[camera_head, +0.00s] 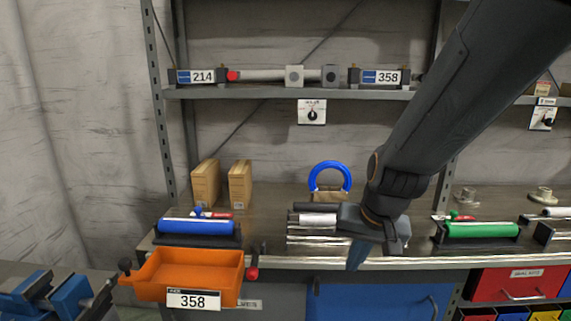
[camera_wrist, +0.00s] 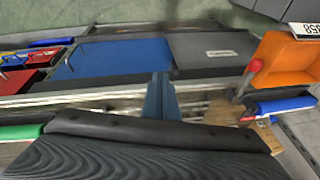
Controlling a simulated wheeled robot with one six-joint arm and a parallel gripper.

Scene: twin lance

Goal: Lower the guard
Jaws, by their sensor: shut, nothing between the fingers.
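No part is plainly marked as the guard, and I cannot tell which piece it is. My gripper (camera_head: 357,254) is shut and empty, with its blue fingers pointing down at the bench's front edge. In the wrist view the shut fingers (camera_wrist: 160,97) stand in front of the bench edge and a blue panel (camera_wrist: 112,58). A blue ring (camera_head: 347,172) stands upright behind my gripper. An orange tray (camera_head: 150,291) labelled 358 is at the front left, apart from my gripper. A red knob (camera_head: 252,274) is at its right side; it also shows in the wrist view (camera_wrist: 256,66).
A blue roller (camera_head: 197,227) lies on the bench at left, a green roller (camera_head: 482,230) at right. Metal bars (camera_head: 312,241) lie beside my gripper. Two cardboard boxes (camera_head: 240,185) stand behind. A shelf (camera_head: 270,92) with plates 214 and 358 is above. Red drawers (camera_head: 495,282) are at right.

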